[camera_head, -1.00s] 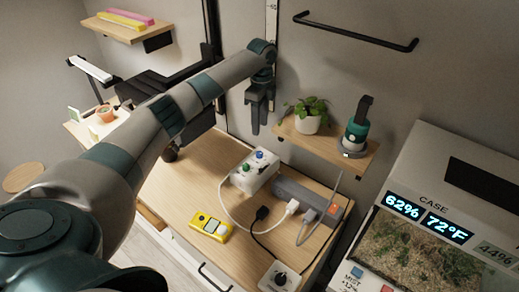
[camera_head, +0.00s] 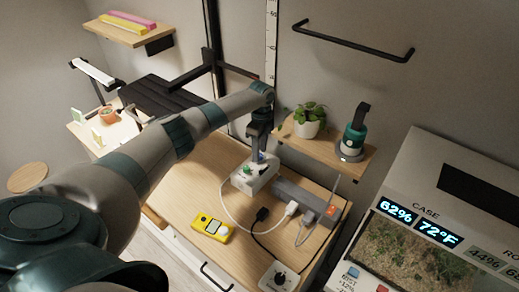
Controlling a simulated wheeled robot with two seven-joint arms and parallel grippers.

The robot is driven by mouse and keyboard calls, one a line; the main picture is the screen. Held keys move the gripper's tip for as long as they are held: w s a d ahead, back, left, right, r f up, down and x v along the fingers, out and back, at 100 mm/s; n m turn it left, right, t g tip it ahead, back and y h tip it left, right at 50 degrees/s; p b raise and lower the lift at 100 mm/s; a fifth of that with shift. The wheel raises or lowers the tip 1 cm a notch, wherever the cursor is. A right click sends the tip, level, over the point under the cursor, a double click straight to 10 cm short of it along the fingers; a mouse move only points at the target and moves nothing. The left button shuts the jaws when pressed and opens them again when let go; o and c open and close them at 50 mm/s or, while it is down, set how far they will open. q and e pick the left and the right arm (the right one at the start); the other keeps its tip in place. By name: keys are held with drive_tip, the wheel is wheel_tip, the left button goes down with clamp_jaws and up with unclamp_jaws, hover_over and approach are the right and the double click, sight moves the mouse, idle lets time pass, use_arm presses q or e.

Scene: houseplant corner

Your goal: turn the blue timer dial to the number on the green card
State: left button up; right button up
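A white timer box (camera_head: 256,180) stands on the wooden table with a green dial (camera_head: 247,170) on top. The blue dial beside it is mostly hidden by my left gripper (camera_head: 258,155). That gripper comes straight down over the blue dial, its fingertips at or just above the dial. Whether the fingers touch or grip it is too small to tell. Two small pale cards stand at the left, a greenish one (camera_head: 78,116) and another nearer one (camera_head: 97,136). Their numbers are not readable. My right gripper is not in view.
A power strip (camera_head: 300,195) with plugs and cables lies right of the box. A yellow meter (camera_head: 212,227) lies in front. A shelf (camera_head: 358,166) with a potted plant (camera_head: 309,126) and a green-and-black device (camera_head: 354,138) juts out behind. A terrarium case (camera_head: 405,250) stands right.

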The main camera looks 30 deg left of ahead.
use_arm(q)
drive_tip(key=shift+f, duration=0.4)
clamp_jaws()
